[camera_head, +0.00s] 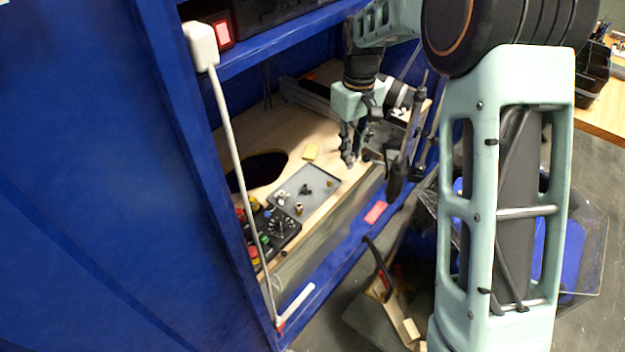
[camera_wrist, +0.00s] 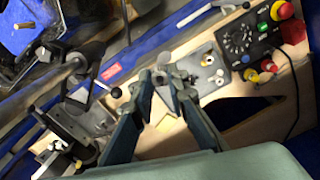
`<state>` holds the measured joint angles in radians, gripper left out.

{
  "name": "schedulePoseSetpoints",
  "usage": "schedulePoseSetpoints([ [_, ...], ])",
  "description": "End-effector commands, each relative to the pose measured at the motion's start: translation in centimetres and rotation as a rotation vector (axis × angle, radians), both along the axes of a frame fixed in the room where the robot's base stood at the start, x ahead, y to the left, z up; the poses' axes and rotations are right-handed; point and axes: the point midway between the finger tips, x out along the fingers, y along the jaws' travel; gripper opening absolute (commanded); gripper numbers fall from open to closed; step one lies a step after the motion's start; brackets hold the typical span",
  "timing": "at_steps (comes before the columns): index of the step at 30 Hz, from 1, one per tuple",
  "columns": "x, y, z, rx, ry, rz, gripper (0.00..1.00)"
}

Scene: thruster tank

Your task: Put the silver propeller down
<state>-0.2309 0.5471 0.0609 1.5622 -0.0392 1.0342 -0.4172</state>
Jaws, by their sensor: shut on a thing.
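My gripper (camera_wrist: 165,82) points down over the wooden bench, near the middle of the wrist view. Its two dark fingers are closed in on a small grey metallic piece, which looks like the silver propeller (camera_wrist: 162,76). It is held near the fingertips, and parts of it are hidden by the fingers. In the head view my gripper (camera_head: 350,152) is above the bench, right of the grey tray (camera_head: 322,183). The propeller is too small to make out there. The tray (camera_wrist: 221,70) also shows in the wrist view, with small fittings in it.
A control box (camera_head: 282,226) with knobs and red buttons stands left of the tray. A dark opening (camera_head: 262,168) is in the bench. Blue frame posts and a white cable bound the left side. Dark clamp-like equipment (camera_wrist: 75,125) stands at left.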

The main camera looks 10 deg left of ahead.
Motion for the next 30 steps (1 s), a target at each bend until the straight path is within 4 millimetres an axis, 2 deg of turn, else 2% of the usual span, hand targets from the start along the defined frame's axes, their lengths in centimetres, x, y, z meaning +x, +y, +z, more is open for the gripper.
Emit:
schedulePoseSetpoints([
  [1,-0.4,1.0,-1.9,0.001,-0.001,0.045,0.0],
  [6,-0.9,3.7,-4.6,0.001,0.0,0.183,0.0],
  [12,-1.5,5.8,-6.4,0.001,0.0,0.291,0.0],
  [17,-1.4,6.5,-6.9,0.002,0.0,0.323,0.0],
  [20,-0.3,7.0,-7.5,0.002,0.0,0.327,0.0],
  [30,5.1,9.1,-10.0,0.002,0.0,0.325,0.0],
])
